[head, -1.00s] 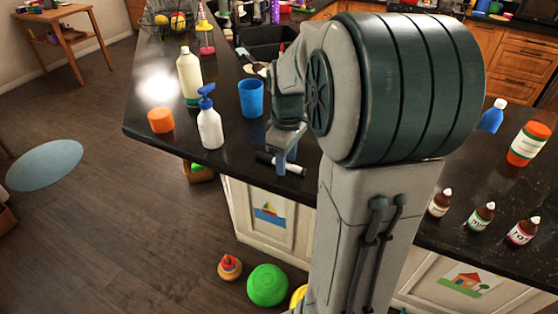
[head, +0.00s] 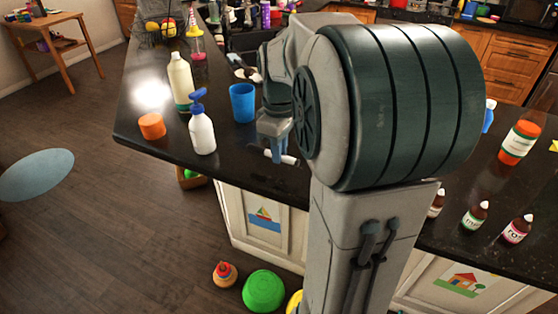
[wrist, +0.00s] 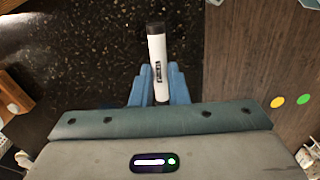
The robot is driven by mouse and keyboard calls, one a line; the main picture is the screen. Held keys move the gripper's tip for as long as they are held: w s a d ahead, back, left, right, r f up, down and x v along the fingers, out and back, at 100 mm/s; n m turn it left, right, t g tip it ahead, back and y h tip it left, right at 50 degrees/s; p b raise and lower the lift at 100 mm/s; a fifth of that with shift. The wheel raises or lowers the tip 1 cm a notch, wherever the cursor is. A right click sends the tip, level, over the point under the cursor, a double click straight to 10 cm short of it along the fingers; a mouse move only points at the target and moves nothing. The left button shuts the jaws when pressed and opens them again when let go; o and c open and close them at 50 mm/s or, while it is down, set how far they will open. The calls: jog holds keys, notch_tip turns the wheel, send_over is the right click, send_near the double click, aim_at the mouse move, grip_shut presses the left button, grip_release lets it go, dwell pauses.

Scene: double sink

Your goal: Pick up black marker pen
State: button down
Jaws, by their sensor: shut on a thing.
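The black marker pen (wrist: 157,58) has a white barrel with dark lettering and a dark cap at its far end in the wrist view. It lies between the two blue fingers of my gripper (wrist: 155,88), which are shut on it. In the head view the pen (head: 288,160) shows as a short white cylinder just under my gripper (head: 277,152), near the front edge of the black counter (head: 225,165). I cannot tell whether it touches the counter or hangs slightly above it.
A blue cup (head: 243,103), a white spray bottle (head: 202,132), an orange cap-like object (head: 152,126) and a tall pale bottle (head: 181,82) stand left of my gripper. Several small brown bottles (head: 475,215) stand at right. The counter around the pen is mostly clear.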

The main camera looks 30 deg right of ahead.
jog(key=s+d+r+b, duration=0.1)
jog(key=s+d+r, duration=0.6)
jog(key=s, duration=0.1)
jog(key=shift+s+d+b, duration=0.25)
jog(key=shift+d+b, duration=0.05)
jog(key=shift+d, duration=0.05)
